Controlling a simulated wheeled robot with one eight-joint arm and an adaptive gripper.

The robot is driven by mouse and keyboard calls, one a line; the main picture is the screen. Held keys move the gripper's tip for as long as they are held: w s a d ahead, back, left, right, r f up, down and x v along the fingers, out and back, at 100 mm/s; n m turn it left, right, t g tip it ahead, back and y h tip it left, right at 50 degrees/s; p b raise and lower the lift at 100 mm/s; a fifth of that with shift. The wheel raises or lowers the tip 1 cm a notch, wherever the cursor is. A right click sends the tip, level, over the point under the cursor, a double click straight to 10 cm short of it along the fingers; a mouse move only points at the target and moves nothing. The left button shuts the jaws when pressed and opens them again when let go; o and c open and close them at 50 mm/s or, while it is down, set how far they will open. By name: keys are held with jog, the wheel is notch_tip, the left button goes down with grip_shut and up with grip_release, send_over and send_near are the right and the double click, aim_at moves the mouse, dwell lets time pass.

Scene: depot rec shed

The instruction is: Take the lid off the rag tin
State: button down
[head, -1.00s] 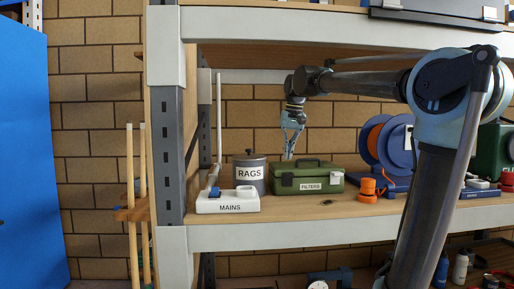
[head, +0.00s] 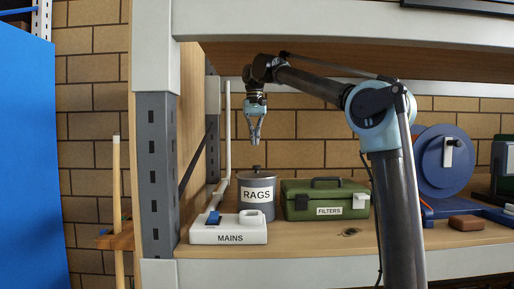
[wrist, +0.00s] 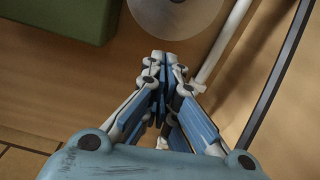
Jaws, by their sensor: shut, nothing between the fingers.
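The rag tin (head: 256,200) is a grey cylinder labelled RAGS, standing upright on the shelf. In the wrist view a pale grey disc (wrist: 176,18), cut off by the top edge, appears to be the lid. My gripper (head: 255,142) points down above the tin, apart from the knob. Its fingertips are together and empty, as the wrist view also shows (wrist: 158,58).
A green FILTERS box (head: 326,199) stands close to the tin's right. A white MAINS box (head: 228,234) with a blue switch stands in front and left. A white pipe (head: 227,130) rises behind the tin. The upper shelf (head: 340,22) overhangs my arm.

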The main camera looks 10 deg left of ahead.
aim_at(257, 171)
jog(key=s+f, duration=0.1)
jog(key=f, duration=0.4)
jog(key=s+d+f, duration=0.1)
jog(key=f, duration=0.2)
jog(key=shift+s+f, duration=0.25)
jog(key=shift+s, duration=0.05)
jog(key=shift+s+d, duration=0.3)
jog(key=shift+s, duration=0.3)
